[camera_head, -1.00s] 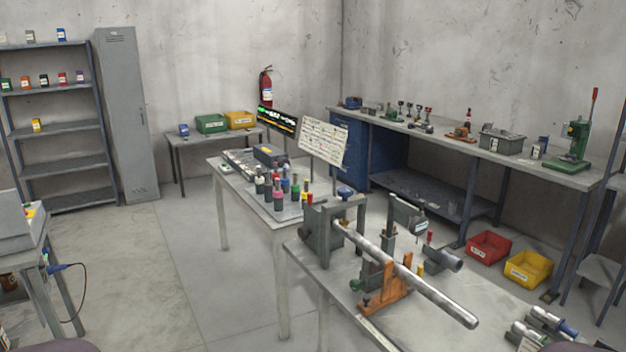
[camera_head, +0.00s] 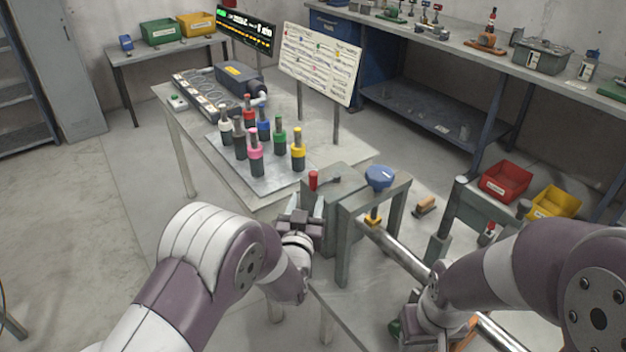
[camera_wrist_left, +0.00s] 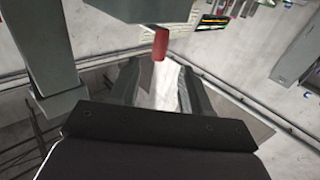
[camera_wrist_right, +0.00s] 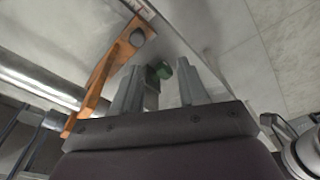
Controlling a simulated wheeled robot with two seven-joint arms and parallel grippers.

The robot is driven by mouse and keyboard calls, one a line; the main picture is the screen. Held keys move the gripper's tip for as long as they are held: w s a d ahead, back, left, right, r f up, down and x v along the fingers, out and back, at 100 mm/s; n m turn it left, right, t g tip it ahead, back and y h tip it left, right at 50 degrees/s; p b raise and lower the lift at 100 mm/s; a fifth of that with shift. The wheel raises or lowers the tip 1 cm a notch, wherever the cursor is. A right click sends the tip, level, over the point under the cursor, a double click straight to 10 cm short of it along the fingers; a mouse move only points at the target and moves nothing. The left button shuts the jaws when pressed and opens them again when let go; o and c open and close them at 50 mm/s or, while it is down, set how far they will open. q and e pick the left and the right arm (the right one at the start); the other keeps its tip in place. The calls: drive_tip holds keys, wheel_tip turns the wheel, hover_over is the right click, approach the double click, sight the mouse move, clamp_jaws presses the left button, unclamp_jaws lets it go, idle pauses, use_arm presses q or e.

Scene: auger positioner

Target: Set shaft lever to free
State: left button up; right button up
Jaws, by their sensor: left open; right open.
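A lever with a red grip (camera_head: 314,180) stands on the side of the grey housing (camera_head: 345,190) at the near end of the bench. I take it for the shaft lever; no label on it is readable. The red grip also shows in the left wrist view (camera_wrist_left: 160,43), just beyond the fingertips. My left gripper (camera_head: 312,208) is open, close below the grip and not around it. In the head view my right forearm hides much of that area.
A blue knob (camera_head: 379,177) tops the grey frame, and a long steel shaft (camera_head: 405,258) runs from it toward the lower right. Several coloured-collar tools (camera_head: 256,152) stand on a plate behind. A sign board (camera_head: 320,65) rises at the back. Red (camera_head: 506,181) and yellow bins (camera_head: 553,203) sit at right.

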sight(312, 182)
use_arm(q)
drive_tip(key=w, duration=0.3)
drive_tip(key=w+d, duration=0.1)
drive_tip(key=w, duration=0.2)
drive_tip(key=w+p, duration=0.1)
drive_tip(key=w, duration=0.2)
drive_tip(key=shift+d+r, duration=0.1)
drive_tip(key=shift+d, duration=0.15)
drive_tip(key=shift+w, duration=0.1)
clamp_jaws()
